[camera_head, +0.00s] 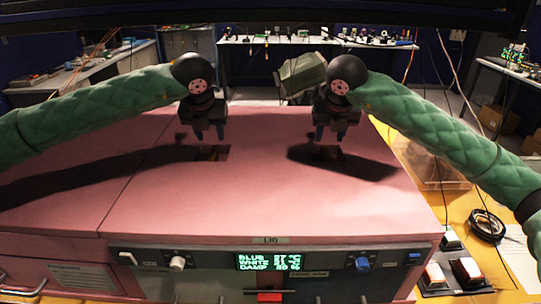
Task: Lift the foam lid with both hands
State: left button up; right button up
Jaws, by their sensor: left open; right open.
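The pink foam lid (255,205) lies flat on top of the enclosure, with a small "LID" label at its front edge. It has two dark slots, a left slot (213,153) and a right slot (328,154). My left gripper (209,136) is open and empty, pointing down just above and behind the left slot. My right gripper (331,138) is open and empty, pointing down just above the right slot. Neither gripper visibly touches the lid. Shadows of both arms fall across the lid and partly darken the slots.
The enclosure's front panel (275,260) carries a lit display, knobs and switches. A yellow table (460,205) at the right holds a clear bin (432,165), a black cable coil (487,226) and small devices. Workbenches stand at the back.

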aim_at(214, 149)
pick_arm(q)
jog(key=shift+x, duration=3.85)
pick_arm(e)
jog(key=shift+x, duration=3.85)
pick_arm(q)
jog(key=shift+a, duration=0.1)
grip_shut()
pick_arm(e)
grip_shut()
